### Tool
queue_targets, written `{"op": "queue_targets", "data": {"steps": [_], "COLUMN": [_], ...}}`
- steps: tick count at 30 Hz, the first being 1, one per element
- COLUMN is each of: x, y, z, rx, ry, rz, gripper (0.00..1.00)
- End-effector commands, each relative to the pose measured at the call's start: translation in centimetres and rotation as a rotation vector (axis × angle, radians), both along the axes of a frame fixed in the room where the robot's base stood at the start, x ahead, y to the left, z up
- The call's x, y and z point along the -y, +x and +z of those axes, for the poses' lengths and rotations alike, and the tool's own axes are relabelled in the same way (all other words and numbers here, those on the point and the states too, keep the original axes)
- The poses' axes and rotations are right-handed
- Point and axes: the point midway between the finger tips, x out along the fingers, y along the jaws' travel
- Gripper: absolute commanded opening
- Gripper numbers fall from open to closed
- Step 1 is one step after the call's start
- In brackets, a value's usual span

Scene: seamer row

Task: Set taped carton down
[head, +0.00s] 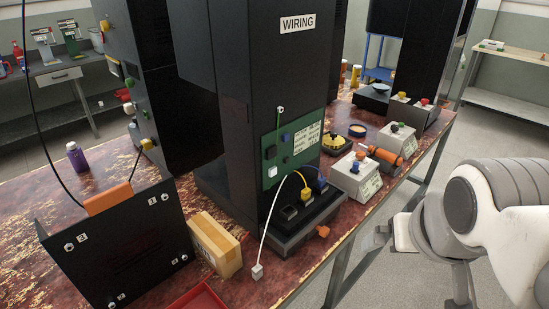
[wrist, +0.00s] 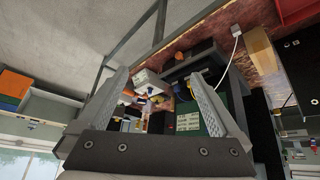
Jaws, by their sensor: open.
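The taped carton (head: 215,244), a small tan box, stands on the worn red-brown bench in the head view. It is just right of a black numbered panel and left of the black WIRING cabinet's base. In the wrist view the carton (wrist: 261,48) shows at the upper right, off to the side of my jaws. My gripper (wrist: 158,76) is open, its two grey fingers spread wide. Nothing is held between them; the wiring station shows beyond the gap. The carton is apart from the fingers. In the head view only my arm's links show, at the right; the gripper is out of frame.
The black panel (head: 118,247) with an orange top clip stands left of the carton. A red tray (head: 198,299) lies in front. The WIRING cabinet (head: 262,110) rises behind, with a loose white cable (head: 267,235) hanging near the carton. Grey control boxes (head: 355,176) line the bench's right edge.

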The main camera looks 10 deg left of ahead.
Motion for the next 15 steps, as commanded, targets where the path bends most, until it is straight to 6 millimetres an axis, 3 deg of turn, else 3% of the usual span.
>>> {"op": "queue_targets", "data": {"steps": [1, 8, 11, 15], "x": [0.1, -0.9, -2.9, -7.0], "y": [1.0, 7.7, 10.2, 12.9], "z": [-1.2, -4.1, -5.3, -7.5], "rx": [0.022, 0.225, 0.313, 0.416], "ry": [-0.027, -0.148, -0.162, -0.135], "rz": [0.003, 0.085, 0.162, 0.308], "gripper": [1.00, 1.00, 1.00, 1.00]}}
